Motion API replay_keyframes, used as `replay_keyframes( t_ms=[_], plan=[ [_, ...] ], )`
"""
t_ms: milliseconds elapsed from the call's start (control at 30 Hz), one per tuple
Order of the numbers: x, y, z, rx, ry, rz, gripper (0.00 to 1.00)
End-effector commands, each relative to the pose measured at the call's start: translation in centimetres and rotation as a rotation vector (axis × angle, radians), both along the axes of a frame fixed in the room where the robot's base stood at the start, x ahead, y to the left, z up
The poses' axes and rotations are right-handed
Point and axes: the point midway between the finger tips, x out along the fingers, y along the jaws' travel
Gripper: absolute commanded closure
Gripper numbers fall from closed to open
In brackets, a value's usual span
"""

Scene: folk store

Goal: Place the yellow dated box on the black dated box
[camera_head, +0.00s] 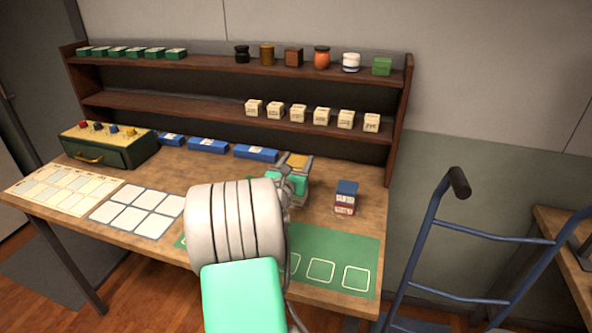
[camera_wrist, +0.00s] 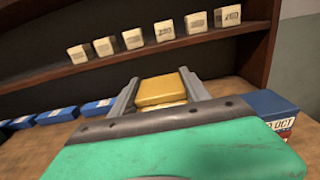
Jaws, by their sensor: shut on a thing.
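The yellow dated box (camera_head: 297,160) is between the fingers of my gripper (camera_head: 294,168), over the back right part of the table. In the wrist view my gripper (camera_wrist: 160,84) is shut on the yellow box (camera_wrist: 158,92), with a grey finger on each side of it. My wrist hides what is below the box, so I cannot tell whether it is touching anything underneath. I cannot make out a black dated box in either view.
Blue boxes (camera_head: 207,145) line the table's back, below a shelf (camera_head: 180,108) with white dated blocks. A green mat (camera_head: 335,262) lies at front right. A blue hand truck (camera_head: 428,240) stands at right.

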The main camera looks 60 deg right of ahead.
Motion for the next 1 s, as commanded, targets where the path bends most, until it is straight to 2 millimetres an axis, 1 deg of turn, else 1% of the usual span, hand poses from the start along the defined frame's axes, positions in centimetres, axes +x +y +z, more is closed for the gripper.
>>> replay_keyframes(
  t_ms=[33, 100, 300, 433, 467, 700, 933, 1000],
  plan=[
    [0.04, 0.06, -1.43, 0.005, 0.003, 0.001, 0.89],
    [0.04, 0.06, -1.99, 0.001, 0.001, 0.001, 0.89],
    [0.03, 0.08, -1.87, 0.0, 0.0, 0.001, 0.89],
    [0.02, 0.1, -2.31, 0.001, 0.0, 0.001, 0.89],
    [0.02, 0.1, -2.28, 0.001, 0.0, 0.001, 0.44],
    [-0.01, 0.1, -2.23, 0.002, 0.0, 0.001, 0.24],
    [-0.03, 0.1, -2.18, 0.001, 0.0, 0.001, 0.24],
    [-0.03, 0.09, -1.74, 0.0, 0.0, 0.0, 0.24]
  ],
)
